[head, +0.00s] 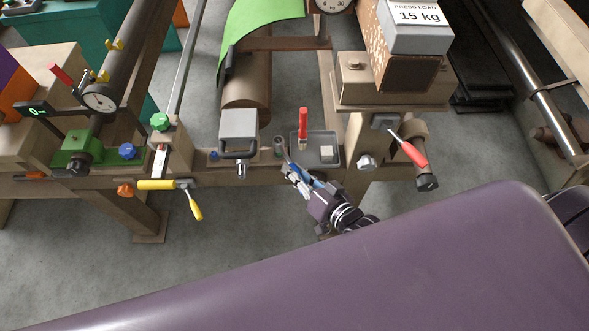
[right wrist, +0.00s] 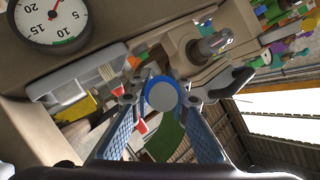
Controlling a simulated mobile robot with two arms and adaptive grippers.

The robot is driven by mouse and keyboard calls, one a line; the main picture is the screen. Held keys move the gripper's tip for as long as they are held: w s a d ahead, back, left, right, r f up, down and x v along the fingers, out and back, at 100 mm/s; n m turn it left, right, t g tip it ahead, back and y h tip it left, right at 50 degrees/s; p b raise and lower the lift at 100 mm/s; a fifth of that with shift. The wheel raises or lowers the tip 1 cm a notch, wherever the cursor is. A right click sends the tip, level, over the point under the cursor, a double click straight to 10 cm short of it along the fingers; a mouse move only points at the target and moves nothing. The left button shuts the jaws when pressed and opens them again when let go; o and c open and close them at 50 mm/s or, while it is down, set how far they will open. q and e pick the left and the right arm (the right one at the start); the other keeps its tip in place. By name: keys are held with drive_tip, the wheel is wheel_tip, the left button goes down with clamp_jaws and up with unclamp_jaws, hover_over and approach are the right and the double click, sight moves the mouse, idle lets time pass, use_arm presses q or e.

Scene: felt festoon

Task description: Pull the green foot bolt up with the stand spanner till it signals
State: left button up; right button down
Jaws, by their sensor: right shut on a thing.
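My right gripper (head: 297,180) is at the bench's front edge, beside a grey tray. It also shows in the right wrist view (right wrist: 162,105), its blue-padded fingers shut on a round grey-ended tool with a blue collar (right wrist: 160,93). I cannot tell for sure that this is the stand spanner; most of its length is hidden. A green star knob (head: 159,121) stands on a bracket at the left, well away from the gripper. A green block (head: 75,142) with a dark knob is further left. I cannot tell which green part is the foot bolt. My left gripper is not in view.
The grey tray (head: 328,157) holds a red-handled brush (head: 303,122) and a pale block. A grey handled box (head: 239,130) stands left of the gripper. A red lever (head: 413,153) is at the right. Yellow-handled tools (head: 155,184) hang at the left. Floor lies open below.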

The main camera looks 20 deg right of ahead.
drive_tip(key=shift+f, duration=0.1)
idle(0.3)
drive_tip(key=shift+f+b, duration=0.85)
drive_tip(key=shift+f, duration=0.15)
drive_tip(key=shift+w+d+f+n+g+y+b, duration=0.1)
drive_tip(key=shift+w+d+n+g+y+b, duration=0.1)
drive_tip(key=shift+d+n+g+y+b, duration=0.45)
drive_tip(key=shift+w+d+n+g+y+b, duration=0.15)
drive_tip(key=shift+d+n+g+y+b, duration=0.1)
drive_tip(key=shift+d+n+y+b, duration=0.75)
drive_tip(key=shift+a, duration=0.2)
drive_tip(key=shift+p, duration=0.4)
